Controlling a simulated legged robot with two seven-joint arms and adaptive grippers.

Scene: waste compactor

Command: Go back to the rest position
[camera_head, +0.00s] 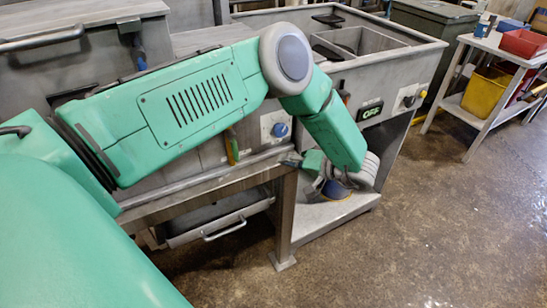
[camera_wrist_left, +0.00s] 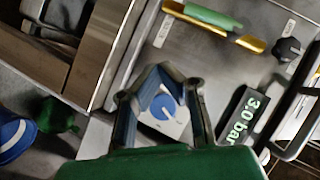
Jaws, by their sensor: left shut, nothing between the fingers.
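My left arm reaches in from the left in the head view, bends at a grey elbow and drops to my left gripper (camera_head: 288,162). The gripper is low in front of the machine's front panel, near a metal rail. In the left wrist view the fingers (camera_wrist_left: 160,70) meet at their tips with nothing between them. A blue knob (camera_wrist_left: 163,107) on a white plate shows behind the fingers; I cannot tell the gap to it. The same knob (camera_head: 280,130) shows in the head view, just above the gripper. My right gripper is not in view.
A metal frame leg (camera_head: 284,215) stands below the gripper. A side table (camera_head: 500,46) stands right; the floor between is clear.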

